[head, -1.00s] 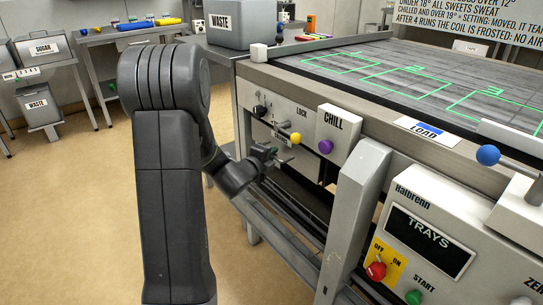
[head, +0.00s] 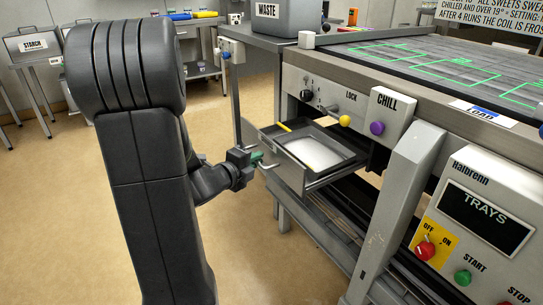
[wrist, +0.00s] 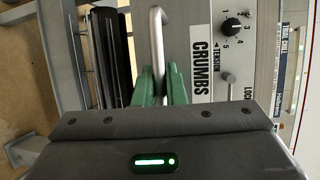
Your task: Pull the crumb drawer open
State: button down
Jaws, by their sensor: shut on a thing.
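The crumb drawer (head: 288,168) stands pulled out from the front of the machine in the head view, with pale crumbs (head: 313,153) inside it. In the wrist view its front panel (wrist: 201,85) reads CRUMBS, and a pale bar handle (wrist: 157,40) runs along it. My gripper (head: 256,160) is at the drawer's front in the head view. In the wrist view its green fingers (wrist: 161,85) are shut on the handle, one on each side. The part of the handle low between the fingers is hidden.
The LOCK lever with a yellow knob (head: 345,121) and the CHILL box with a purple knob (head: 377,128) are above and right of the drawer. A grey leg (head: 398,205) stands further right. Open floor (head: 65,200) lies left of my arm.

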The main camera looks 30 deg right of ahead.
jog(key=shift+s+a, duration=0.1)
jog(key=shift+a, duration=1.2)
jog(key=c, duration=1.5)
grip_release()
jog(key=p+v, duration=0.2)
jog(key=v, duration=1.1)
jog(key=shift+s+a+r, duration=0.15)
jog(key=shift+a+r, duration=0.05)
jog(key=shift+a, duration=0.15)
